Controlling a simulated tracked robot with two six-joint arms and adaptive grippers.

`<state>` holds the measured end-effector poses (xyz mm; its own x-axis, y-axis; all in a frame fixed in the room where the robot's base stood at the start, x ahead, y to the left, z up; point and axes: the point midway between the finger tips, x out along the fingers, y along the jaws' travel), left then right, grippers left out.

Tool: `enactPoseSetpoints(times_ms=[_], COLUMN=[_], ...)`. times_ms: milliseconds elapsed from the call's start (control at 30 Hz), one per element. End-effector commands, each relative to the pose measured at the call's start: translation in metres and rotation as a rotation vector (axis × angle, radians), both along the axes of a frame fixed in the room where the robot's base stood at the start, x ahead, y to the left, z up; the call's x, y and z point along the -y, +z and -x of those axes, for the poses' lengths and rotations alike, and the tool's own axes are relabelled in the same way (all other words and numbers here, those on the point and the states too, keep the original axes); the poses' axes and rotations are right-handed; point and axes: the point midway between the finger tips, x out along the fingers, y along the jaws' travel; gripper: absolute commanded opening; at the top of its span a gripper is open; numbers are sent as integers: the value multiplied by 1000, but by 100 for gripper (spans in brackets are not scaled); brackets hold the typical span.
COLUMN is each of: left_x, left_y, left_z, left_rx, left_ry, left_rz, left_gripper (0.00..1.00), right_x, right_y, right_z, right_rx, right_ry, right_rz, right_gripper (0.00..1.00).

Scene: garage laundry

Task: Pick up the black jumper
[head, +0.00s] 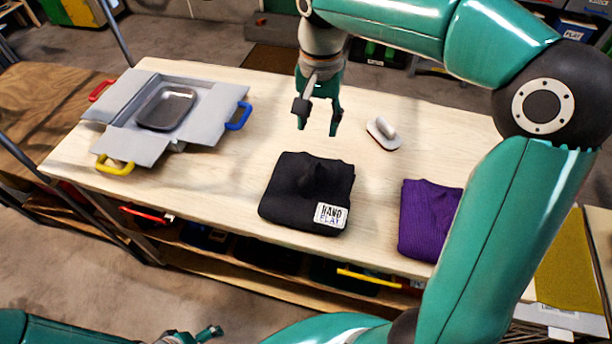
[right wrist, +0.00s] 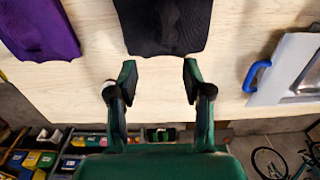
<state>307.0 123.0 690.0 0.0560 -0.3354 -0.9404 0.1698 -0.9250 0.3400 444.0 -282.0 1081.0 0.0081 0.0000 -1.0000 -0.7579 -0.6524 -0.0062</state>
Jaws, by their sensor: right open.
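The black jumper (head: 285,205) lies folded on the pale wooden table, with a white label on its near right corner and a raised lump in its middle. It also shows at the top of the right wrist view (right wrist: 165,28), partly cut off. My right gripper (head: 317,128) points down above the table, behind the jumper in the head view. It is open and empty, apart from the jumper. In the right wrist view its two fingers (right wrist: 158,76) stand apart, below the jumper's edge. A small part of my left gripper (head: 195,335) shows at the bottom edge of the head view; its jaws are unclear.
A folded purple garment (head: 425,225) lies right of the jumper, partly behind my right arm. A white-handled iron-like object (head: 383,133) stands behind. A grey open box (head: 215,105) with coloured handles holds a dark tray (head: 167,107) at left. Table between box and jumper is clear.

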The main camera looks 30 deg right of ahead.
Motion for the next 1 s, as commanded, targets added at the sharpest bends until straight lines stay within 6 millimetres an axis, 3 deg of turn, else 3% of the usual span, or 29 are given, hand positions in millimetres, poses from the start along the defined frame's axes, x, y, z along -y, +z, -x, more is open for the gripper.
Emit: enactPoseSetpoints(times_ms=[200,400,767,1000], left_x=[0,0,0,0], left_y=[-2,-1,3,9], left_z=[-1,-1,-1,-1], left_rx=[2,2,2,2], left_ry=[1,1,1,1], left_rz=[0,0,0,0], left_gripper=[87,87,87,87], right_x=[-1,0,-1,-5], right_y=[-50,-87,-114,-147], right_z=[-4,-3,-1,2], right_rx=[-13,-11,-10,-10], right_ry=[3,-2,-4,-6], right_rz=[0,0,1,-1], right_gripper=[50,50,50,50])
